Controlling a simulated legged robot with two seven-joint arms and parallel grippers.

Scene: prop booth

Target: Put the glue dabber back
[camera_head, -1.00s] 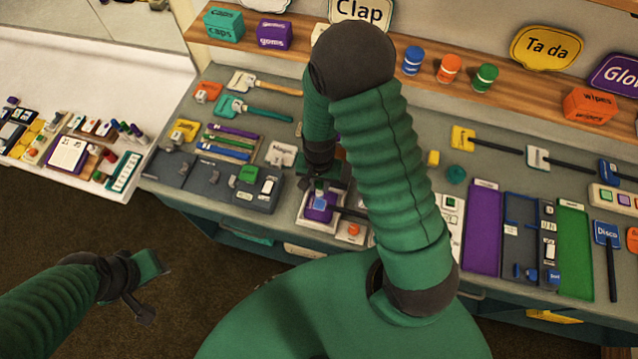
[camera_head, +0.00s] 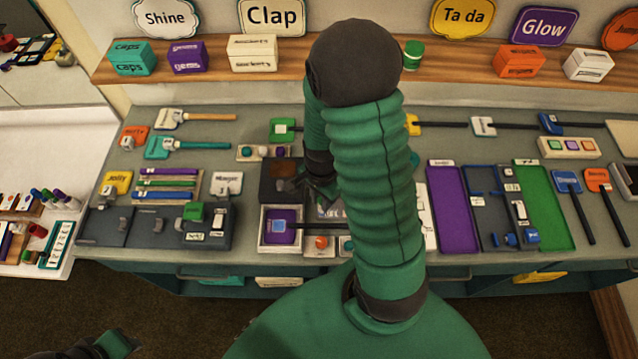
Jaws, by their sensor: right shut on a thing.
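My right gripper (camera_head: 321,186) is shut in the middle of the bench, just right of a dark brown square piece (camera_head: 279,183). What it holds is mostly hidden by the dark fingers and my arm; I take it for the glue dabber, though its shape cannot be made out. In front stands a white-framed tray with a purple bed (camera_head: 268,240). A blue square with a dark handle (camera_head: 280,226) lies in it. My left gripper (camera_head: 122,342) is at the bottom left edge over the floor, partly cut off, away from the bench.
Left of the brown piece are a grey block with slots (camera_head: 160,228), coloured strips (camera_head: 166,184) and brushes (camera_head: 190,146). Right of my arm lie purple (camera_head: 452,208) and green (camera_head: 545,205) trays and several paddles. A shelf (camera_head: 460,82) with boxes runs behind.

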